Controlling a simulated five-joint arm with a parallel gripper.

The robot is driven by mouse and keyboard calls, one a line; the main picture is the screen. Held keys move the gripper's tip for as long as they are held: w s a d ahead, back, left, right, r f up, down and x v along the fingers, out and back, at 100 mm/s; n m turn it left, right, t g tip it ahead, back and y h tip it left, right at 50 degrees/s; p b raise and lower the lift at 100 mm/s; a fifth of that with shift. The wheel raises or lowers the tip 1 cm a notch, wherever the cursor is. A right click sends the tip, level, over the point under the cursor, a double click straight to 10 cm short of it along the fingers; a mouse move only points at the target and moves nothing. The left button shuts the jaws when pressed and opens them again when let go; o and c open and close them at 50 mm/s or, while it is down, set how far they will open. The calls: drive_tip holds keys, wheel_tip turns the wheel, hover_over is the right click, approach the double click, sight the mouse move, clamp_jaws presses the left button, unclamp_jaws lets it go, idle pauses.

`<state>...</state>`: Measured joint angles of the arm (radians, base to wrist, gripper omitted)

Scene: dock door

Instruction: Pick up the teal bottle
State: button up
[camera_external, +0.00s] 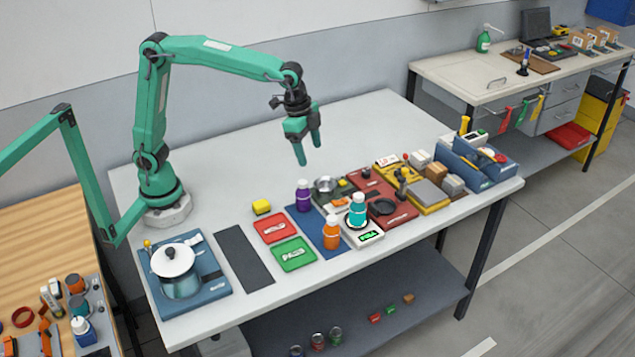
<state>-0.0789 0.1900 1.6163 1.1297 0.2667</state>
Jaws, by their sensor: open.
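The teal bottle (357,210) has a white cap and stands upright on a white scale (366,237) with a green-lit display, near the front middle of the table. My gripper (308,155) is open and empty, with its fingers pointing down. It hangs in the air above and behind the bottle, up and to the left of it in the picture, well apart from it. The bottle is in plain sight.
An orange bottle (331,232) stands close left of the scale, and a purple bottle (303,195) stands behind it on a blue mat (317,242). A red tray (402,211) with a black ring is to the right. The table's back middle is clear.

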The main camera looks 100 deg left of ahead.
drive_tip(key=w+a+f+g, duration=0.1)
drive_tip(key=w+a+f, duration=0.1)
drive_tip(key=w+f, duration=0.5)
drive_tip(key=m+g, duration=0.1)
hover_over(358, 207)
drive_tip(key=a, duration=0.2)
drive_tip(key=f, duration=0.3)
drive_tip(key=s+f, duration=0.1)
drive_tip(key=f, duration=0.1)
drive_tip(key=shift+d+f, duration=0.25)
drive_tip(key=shift+w+a+f, duration=0.15)
drive_tip(key=shift+w+f, duration=0.2)
drive_tip(key=shift+f, duration=4.15)
drive_tip(key=shift+r, duration=0.1)
drive_tip(key=c, duration=1.3)
drive_tip(key=shift+o, duration=0.2)
drive_tip(key=shift+r, duration=5)
